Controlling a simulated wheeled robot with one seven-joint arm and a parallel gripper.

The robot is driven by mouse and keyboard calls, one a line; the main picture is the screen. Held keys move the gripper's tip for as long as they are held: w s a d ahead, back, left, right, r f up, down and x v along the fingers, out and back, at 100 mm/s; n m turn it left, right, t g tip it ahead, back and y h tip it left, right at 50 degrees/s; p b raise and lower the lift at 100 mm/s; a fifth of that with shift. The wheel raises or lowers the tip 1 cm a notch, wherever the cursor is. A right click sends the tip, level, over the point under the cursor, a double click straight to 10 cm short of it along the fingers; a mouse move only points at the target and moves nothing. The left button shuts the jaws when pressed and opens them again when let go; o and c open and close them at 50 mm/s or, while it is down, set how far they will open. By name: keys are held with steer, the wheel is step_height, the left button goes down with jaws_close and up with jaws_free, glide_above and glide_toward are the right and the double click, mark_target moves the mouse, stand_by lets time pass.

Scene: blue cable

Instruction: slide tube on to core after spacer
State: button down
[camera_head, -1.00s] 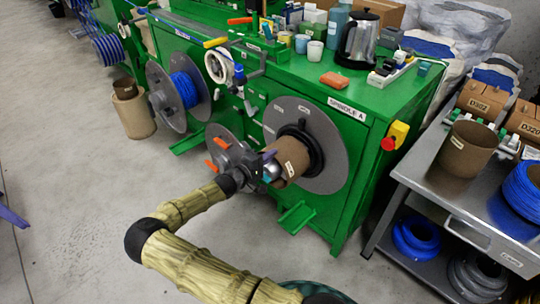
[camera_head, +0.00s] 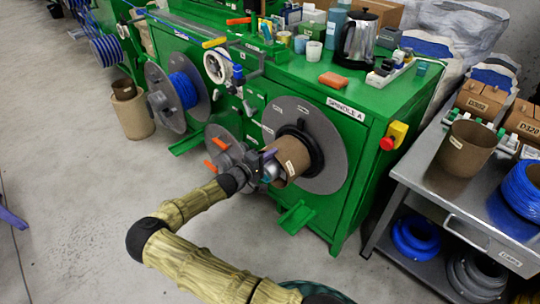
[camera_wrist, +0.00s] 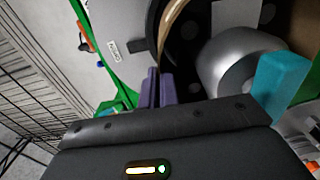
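The brown cardboard tube (camera_head: 291,154) is around the core of spindle A, in front of the grey flange disc (camera_head: 330,163). A black ring (camera_head: 314,146), perhaps the spacer, shows between tube and disc. The core's silver end (camera_wrist: 238,65) shows inside the tube's near opening in the wrist view. My gripper (camera_head: 268,157) is at the tube's near rim, and its purple fingers (camera_wrist: 159,88) appear closed on the tube wall (camera_wrist: 168,42) there. A teal block (camera_wrist: 281,84) sits beside the silver end. How far the tube reaches along the core is hidden.
A metal cart (camera_head: 405,170) at right holds another brown tube (camera_head: 466,148) and blue cable coils (camera_head: 523,188). A grey disc with orange handles (camera_head: 225,150) is left of my gripper. The green machine (camera_head: 357,200) stands behind.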

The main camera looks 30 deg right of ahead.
steer(key=shift+x, duration=0.95)
stand_by(1.4)
steer(key=shift+s+f+b, duration=0.15)
steer(key=shift+f+b, duration=0.2)
steer(key=shift+f, duration=0.15)
stand_by(0.7)
steer(key=c, duration=1.6)
jaws_free()
steer(key=shift+d+f, duration=0.1)
steer(key=o, duration=0.5)
steer(key=shift+c, duration=0.2)
steer(key=shift+a+f, duration=0.25)
steer(key=shift+f, duration=0.05)
steer(key=c, duration=0.3)
steer(key=shift+s+a, duration=0.15)
steer(key=shift+a, duration=0.5)
steer(key=shift+s+a, duration=0.15)
steer(key=shift+a, duration=0.35)
